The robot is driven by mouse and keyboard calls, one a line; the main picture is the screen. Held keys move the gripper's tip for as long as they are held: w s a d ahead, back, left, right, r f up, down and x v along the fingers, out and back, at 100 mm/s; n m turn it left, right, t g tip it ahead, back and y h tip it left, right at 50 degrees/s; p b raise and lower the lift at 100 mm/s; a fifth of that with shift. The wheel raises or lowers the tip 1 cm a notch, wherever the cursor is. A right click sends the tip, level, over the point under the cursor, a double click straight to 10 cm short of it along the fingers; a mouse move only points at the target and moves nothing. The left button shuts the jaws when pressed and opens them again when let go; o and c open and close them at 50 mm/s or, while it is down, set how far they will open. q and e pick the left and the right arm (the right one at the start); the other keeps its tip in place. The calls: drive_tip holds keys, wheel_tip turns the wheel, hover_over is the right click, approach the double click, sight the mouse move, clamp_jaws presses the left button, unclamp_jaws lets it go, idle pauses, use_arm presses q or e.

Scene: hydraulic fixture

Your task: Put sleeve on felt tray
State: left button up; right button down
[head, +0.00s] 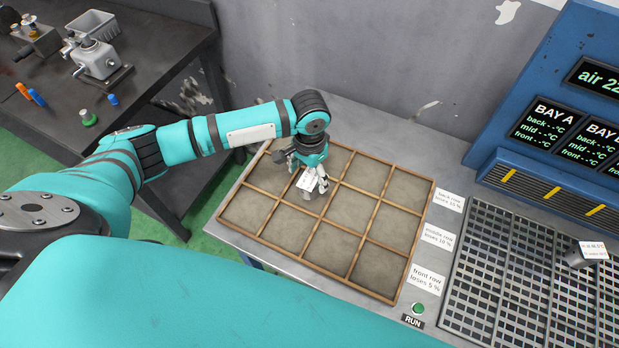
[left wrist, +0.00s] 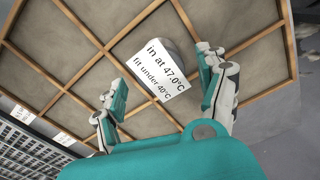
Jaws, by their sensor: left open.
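The sleeve is a small grey cylinder with a white label in the head view (head: 307,195). It stands on the felt tray (head: 350,262), seemingly in the middle row, second compartment from the left. In the left wrist view the sleeve (left wrist: 178,50) shows behind its label, which reads "in at 47.0°C, fit under 40°C". My left gripper (head: 312,178) is open just above it; in the left wrist view its fingers (left wrist: 160,88) are spread on either side of the label. I see no finger closed on the sleeve. My right gripper is not in view.
Wooden dividers split the tray; its other compartments look empty. Row cards (head: 437,235) and a green RUN button (head: 418,308) lie to its right. A metal grate (head: 495,270) holds another labelled grey part (head: 577,259). A blue cabinet (head: 530,70) stands behind. A dark bench (head: 150,50) is at left.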

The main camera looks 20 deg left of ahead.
sight(311, 179)
use_arm(q)
wheel_tip(311, 179, up, 10)
drive_tip(key=shift+f, duration=0.25)
drive_tip(key=shift+d, duration=0.1)
